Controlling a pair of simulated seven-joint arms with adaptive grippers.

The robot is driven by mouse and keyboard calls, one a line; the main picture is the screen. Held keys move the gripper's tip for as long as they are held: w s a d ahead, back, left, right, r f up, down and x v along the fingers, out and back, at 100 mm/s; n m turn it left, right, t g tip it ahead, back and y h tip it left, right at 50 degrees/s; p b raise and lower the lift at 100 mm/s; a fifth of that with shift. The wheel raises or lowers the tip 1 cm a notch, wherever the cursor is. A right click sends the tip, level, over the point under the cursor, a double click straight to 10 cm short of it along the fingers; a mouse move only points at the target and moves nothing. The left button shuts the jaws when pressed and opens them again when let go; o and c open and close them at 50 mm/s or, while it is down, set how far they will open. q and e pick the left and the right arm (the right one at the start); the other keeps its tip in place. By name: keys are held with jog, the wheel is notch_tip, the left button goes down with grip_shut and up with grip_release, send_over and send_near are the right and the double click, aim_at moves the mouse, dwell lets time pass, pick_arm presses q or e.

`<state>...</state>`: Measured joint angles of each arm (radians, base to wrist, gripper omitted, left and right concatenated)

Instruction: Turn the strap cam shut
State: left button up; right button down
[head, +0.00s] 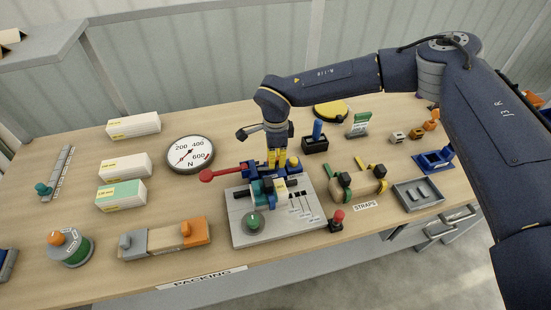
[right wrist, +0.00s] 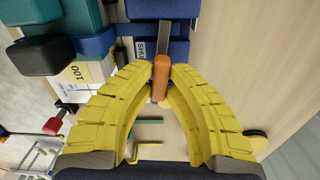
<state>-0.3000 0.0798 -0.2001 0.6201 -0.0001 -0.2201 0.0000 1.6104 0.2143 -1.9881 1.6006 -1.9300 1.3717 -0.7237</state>
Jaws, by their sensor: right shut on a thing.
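My right gripper (head: 278,158) points down at a blue and teal device on a grey base plate (head: 245,236) near the middle of the bench. In the right wrist view the yellow fingers (right wrist: 161,92) are closed together on an orange lever (right wrist: 161,70), which I take to be the cam lever. A grey bar (right wrist: 151,38) runs from it over a blue block (right wrist: 176,50). A label there, partly hidden by the bar and lever, starts with "SHU". In the head view the lever is hidden by the fingers. My left gripper is not in view.
A red-knobbed handle (head: 207,175) sticks out left of the device. A green knob (head: 253,222) is at the plate's front, and a red-topped joystick (head: 337,219) is to its right. A dial (head: 190,155) and boxes (head: 125,167) lie left.

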jog(key=shift+n, duration=0.6)
jog(key=c, duration=1.4)
grip_release()
jog(key=shift+o, duration=0.2)
notch_tip(320, 180, up, 12)
